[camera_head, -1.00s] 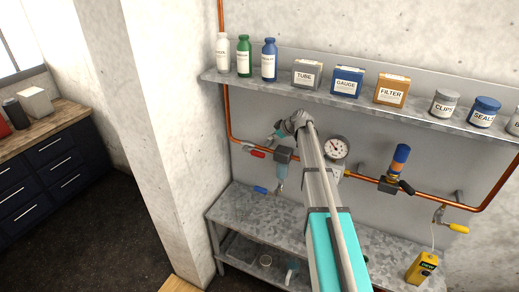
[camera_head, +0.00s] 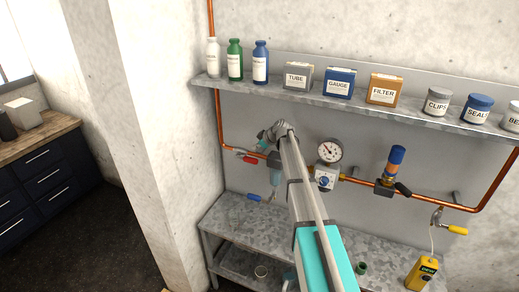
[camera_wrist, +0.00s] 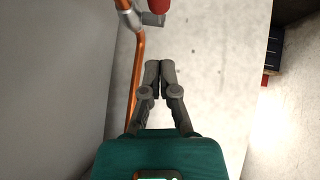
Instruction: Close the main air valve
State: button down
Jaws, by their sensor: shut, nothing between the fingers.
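A valve with a red lever (camera_head: 248,157) sits on the copper pipe (camera_head: 226,135) at the left of the back panel; no label naming it is readable. The lever appears to lie roughly along the pipe. In the wrist view, part of the red handle (camera_wrist: 160,5) shows at the top edge beside the metal valve fitting (camera_wrist: 130,14). My gripper (camera_wrist: 160,66) is shut and empty, its fingertips apart from the handle in that picture.
The pipe also carries a filter (camera_head: 276,172), a pressure gauge (camera_head: 329,151), a blue-topped fitting (camera_head: 395,165) and a yellow-handled valve (camera_head: 457,230). A loaded shelf (camera_head: 330,101) runs above; a metal bench (camera_head: 225,217) stands below.

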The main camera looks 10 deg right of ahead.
aim_at(248, 158)
jog(key=b+x, duration=0.2)
jog(key=x, duration=0.2)
jog(key=shift+f+b, duration=0.15)
jog(key=shift+b, duration=0.15)
jog(key=shift+w+d+f+b, duration=0.1)
jog(key=shift+d+f+b, duration=0.1)
jog(key=shift+f+b, duration=0.65)
jog(key=shift+w+d+f+b, duration=0.1)
jog(key=shift+d+f+b, duration=0.05)
jog(key=shift+f+b, duration=0.65)
jog(key=shift+a, duration=0.25)
jog(key=shift+d, duration=0.1)
jog(key=shift+f, duration=0.1)
